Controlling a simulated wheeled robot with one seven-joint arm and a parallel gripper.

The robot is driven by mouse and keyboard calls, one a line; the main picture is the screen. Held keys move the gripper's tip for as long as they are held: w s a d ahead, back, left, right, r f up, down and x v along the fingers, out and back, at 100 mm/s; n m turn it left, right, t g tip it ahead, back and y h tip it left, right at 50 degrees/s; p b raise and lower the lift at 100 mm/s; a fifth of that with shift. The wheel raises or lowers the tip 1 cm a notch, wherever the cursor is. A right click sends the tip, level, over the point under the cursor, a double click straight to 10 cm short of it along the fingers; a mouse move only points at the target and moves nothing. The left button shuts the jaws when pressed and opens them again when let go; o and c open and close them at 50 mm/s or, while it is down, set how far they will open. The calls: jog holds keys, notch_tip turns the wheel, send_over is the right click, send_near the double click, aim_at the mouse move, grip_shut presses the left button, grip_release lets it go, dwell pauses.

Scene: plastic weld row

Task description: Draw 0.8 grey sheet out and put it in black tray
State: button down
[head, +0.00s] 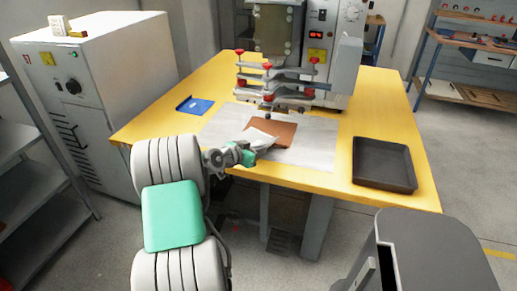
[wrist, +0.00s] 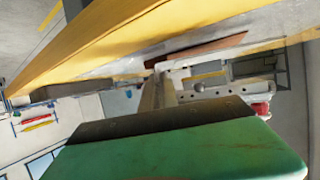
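A brown sheet (head: 276,132) lies flat on a large pale grey sheet or mat (head: 311,152), on the yellow table below the press. In the wrist view the brown sheet (wrist: 200,52) shows edge-on at the table surface. My gripper (head: 260,137) is low over the near left edge of the brown sheet. A pale shape at its tip overlaps the brown sheet; I cannot tell whether it is the fingers or a small sheet. The fingertips are not clear in either view. The black tray (head: 366,181) stands empty at the table's right front.
A press with red knobs (head: 268,95) stands close behind the sheets. A small blue item (head: 195,106) lies at the table's left. The yellow table (head: 160,115) has bare room at left and between mat and tray. A grey bin-like body (head: 425,245) is at front right.

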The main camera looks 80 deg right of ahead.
jog(key=w+a+p, duration=0.1)
jog(key=a+p, duration=0.3)
jog(key=a, duration=1.2)
jog(key=shift+w+a, duration=0.2)
jog(key=shift+w, duration=0.2)
